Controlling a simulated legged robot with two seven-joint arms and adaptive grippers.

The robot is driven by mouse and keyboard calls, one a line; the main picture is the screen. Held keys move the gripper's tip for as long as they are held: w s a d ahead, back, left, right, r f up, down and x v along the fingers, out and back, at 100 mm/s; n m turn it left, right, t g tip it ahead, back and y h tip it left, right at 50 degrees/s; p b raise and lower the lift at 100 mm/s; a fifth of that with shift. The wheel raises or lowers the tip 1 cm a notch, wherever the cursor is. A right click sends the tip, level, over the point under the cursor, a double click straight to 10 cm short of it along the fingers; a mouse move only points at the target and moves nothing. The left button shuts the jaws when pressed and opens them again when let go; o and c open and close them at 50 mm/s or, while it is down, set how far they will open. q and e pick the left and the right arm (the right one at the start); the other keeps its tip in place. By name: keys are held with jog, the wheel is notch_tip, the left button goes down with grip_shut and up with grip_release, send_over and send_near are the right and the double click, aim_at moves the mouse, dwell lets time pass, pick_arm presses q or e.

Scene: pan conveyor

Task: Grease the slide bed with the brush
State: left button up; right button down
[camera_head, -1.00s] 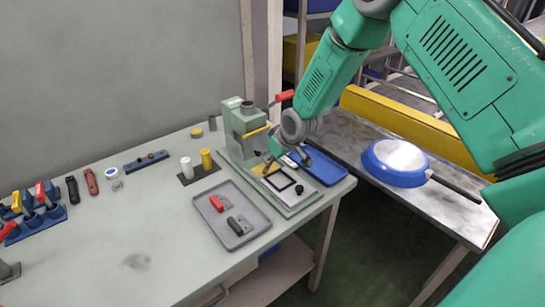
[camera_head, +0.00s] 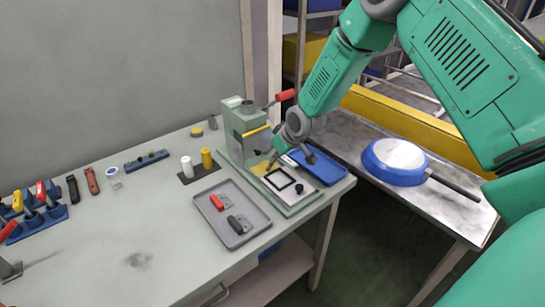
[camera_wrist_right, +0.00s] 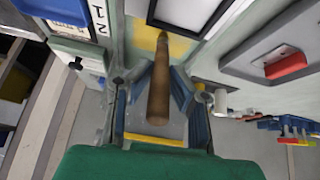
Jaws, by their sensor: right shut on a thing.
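The green press (camera_head: 243,130) stands at the table's right end. Its slide bed (camera_head: 302,203) reaches toward the front right, with a black square frame (camera_head: 284,182) and a yellow patch (camera_head: 260,168) on it. My right gripper (camera_head: 291,157) is low over the bed's back part. It is shut on the brush, whose brown wooden handle (camera_wrist_right: 158,95) shows between the fingers in the right wrist view. The handle's far end lies over the yellow patch there; the bristles are hidden, and I cannot tell if they touch. My left gripper is not in view.
A blue tray (camera_head: 333,171) lies close behind the bed. A grey tray (camera_head: 252,233) with a red and a dark part lies in front. White and yellow cylinders (camera_head: 206,158) stand left of the press. A blue pan (camera_head: 375,163) rests on the right-hand bench.

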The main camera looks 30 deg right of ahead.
jog(key=shift+d, duration=0.15)
jog(key=shift+d+r, duration=0.1)
jog(key=shift+d, duration=1)
jog(key=shift+w+d, duration=0.1)
jog(key=shift+d, duration=0.2)
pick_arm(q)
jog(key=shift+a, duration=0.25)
pick_arm(e)
jog(key=shift+d, duration=0.15)
